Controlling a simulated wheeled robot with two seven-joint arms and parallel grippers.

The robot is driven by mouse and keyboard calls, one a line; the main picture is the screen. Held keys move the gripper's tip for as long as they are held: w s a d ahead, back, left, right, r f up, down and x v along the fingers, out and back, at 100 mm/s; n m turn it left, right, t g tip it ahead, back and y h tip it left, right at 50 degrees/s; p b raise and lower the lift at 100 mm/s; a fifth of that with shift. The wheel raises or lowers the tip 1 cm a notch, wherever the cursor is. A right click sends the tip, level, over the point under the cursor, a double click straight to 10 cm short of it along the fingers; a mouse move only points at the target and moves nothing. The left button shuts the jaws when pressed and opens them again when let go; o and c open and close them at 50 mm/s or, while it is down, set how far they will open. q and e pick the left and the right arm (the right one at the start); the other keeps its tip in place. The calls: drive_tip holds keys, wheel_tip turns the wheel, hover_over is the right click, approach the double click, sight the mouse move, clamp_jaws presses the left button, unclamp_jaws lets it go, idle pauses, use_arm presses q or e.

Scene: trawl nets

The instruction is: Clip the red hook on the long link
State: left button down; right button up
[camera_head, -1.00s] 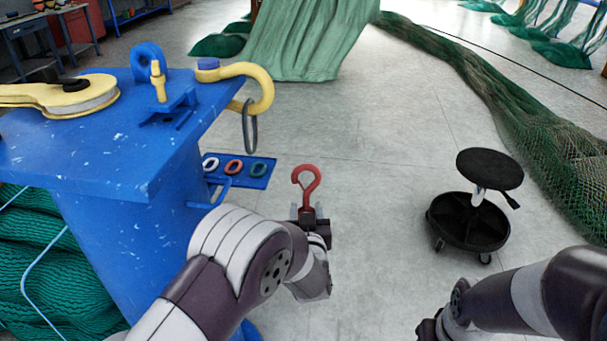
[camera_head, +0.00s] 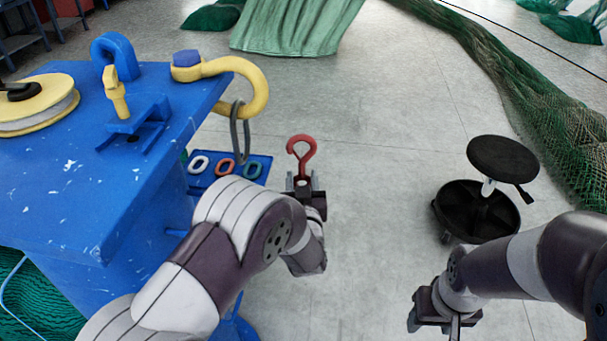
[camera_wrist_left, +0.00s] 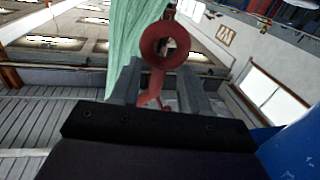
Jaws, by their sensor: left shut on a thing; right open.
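The red hook (camera_head: 301,153) stands upright in my left gripper (camera_head: 302,180), which is shut on its lower end. In the left wrist view the red hook (camera_wrist_left: 166,45) shows end-on between the two fingers of my left gripper (camera_wrist_left: 158,88). The long link (camera_head: 240,132) is a grey oval that hangs from the yellow hook (camera_head: 252,85) at the bench edge. The red hook is to the right of the link and apart from it. My right gripper (camera_head: 440,325) is open and low at the right; its fingertips are partly cut off by the frame.
The blue bench (camera_head: 70,180) fills the left, with a yellow-rimmed reel (camera_head: 40,115) and a blue clamp on it. A blue tray (camera_head: 225,182) with white, red and green links sits below the long link. A black stool (camera_head: 480,190) and green net (camera_head: 520,110) are at the right.

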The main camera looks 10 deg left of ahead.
use_arm(q)
drive_tip(key=s+a+p, duration=0.1)
drive_tip(key=s+a, duration=0.1)
drive_tip(key=a, duration=0.7)
drive_tip(key=shift+a+r, duration=0.2)
drive_tip(key=shift+a, duration=0.15)
use_arm(e)
drive_tip(key=shift+s+r, duration=0.25)
drive_tip(key=shift+r, duration=0.4)
use_arm(q)
drive_tip(key=shift+s, duration=0.1)
idle(0.5)
drive_tip(key=shift+r, duration=0.25)
use_arm(e)
drive_tip(key=shift+f, duration=0.15)
use_arm(q)
drive_tip(key=shift+a+f, duration=0.1)
drive_tip(key=shift+a, duration=0.2)
use_arm(e)
drive_tip(key=shift+f, duration=0.1)
use_arm(q)
drive_tip(key=shift+s+a+f+b, duration=0.1)
drive_tip(key=shift+a+f+b, duration=0.05)
drive_tip(key=shift+a+b, duration=0.3)
use_arm(e)
drive_tip(key=shift+f, duration=0.15)
idle(0.4)
